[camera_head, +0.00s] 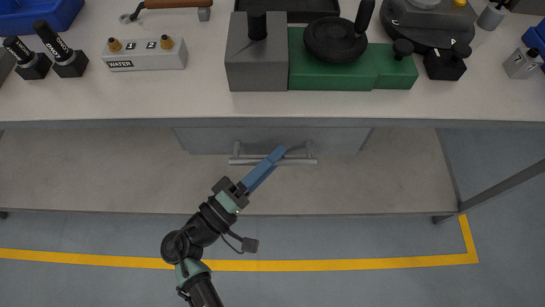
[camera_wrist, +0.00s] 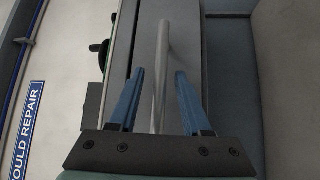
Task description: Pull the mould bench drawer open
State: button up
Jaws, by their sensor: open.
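The mould bench drawer (camera_head: 213,141) is a grey front below the bench top, in the middle of the head view. It looks closed under the bench edge. Its pale bar handle (camera_head: 247,161) runs level across the front. My gripper (camera_head: 280,152) has blue fingers and reaches up from below at the handle, covering part of it. In the wrist view, the handle bar (camera_wrist: 160,75) passes between the two open fingers, with a gap on each side. The drawer front (camera_wrist: 203,68) also shows there, behind the bar. My gripper does not visibly grip the bar.
The bench top (camera_head: 210,104) holds a grey block (camera_head: 253,65), a green machine (camera_head: 330,75) and a white WATER box (camera_head: 145,57). A bench leg (camera_head: 500,188) stands at the right. A yellow line (camera_head: 340,265) marks the floor, which is clear in front.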

jog(key=shift+c, duration=0.2)
grip_shut()
dwell(1.3)
